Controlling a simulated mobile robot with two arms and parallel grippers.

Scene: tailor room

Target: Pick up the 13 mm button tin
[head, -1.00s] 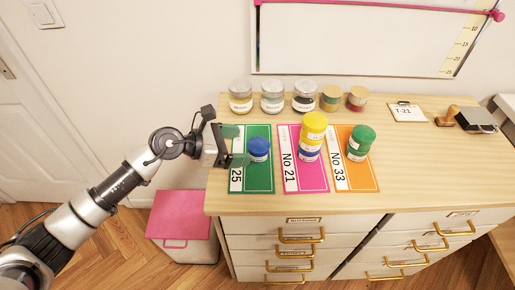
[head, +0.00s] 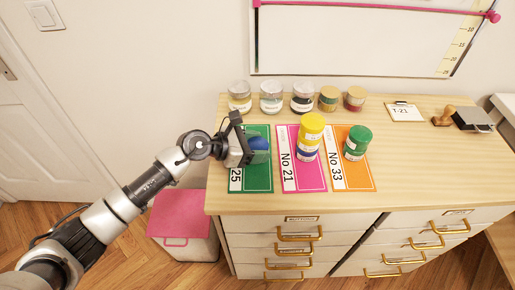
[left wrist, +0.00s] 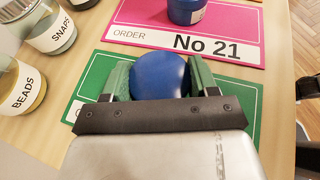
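A blue-lidded tin (head: 259,143) stands on the green order card (head: 258,181), at the left of the row of cards. My left gripper (left wrist: 160,80) has one green finger on each side of this tin, as the left wrist view shows. I see no clear gap between fingers and tin (left wrist: 160,76), but whether they grip it I cannot tell. A yellow tin (head: 311,124) sits on top of a blue tin (head: 307,153) on the pink No 21 card. A green tin (head: 357,140) stands on the orange No 33 card. Size labels are too small to read. My right gripper is not in view.
Several jars stand along the wall behind the cards, including a beads jar (left wrist: 22,88) and a snaps jar (left wrist: 50,30). A clipboard (head: 406,112), a wooden stamp (head: 443,116) and an ink pad (head: 474,119) lie at the right. The wooden top (head: 430,165) is clear at front right.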

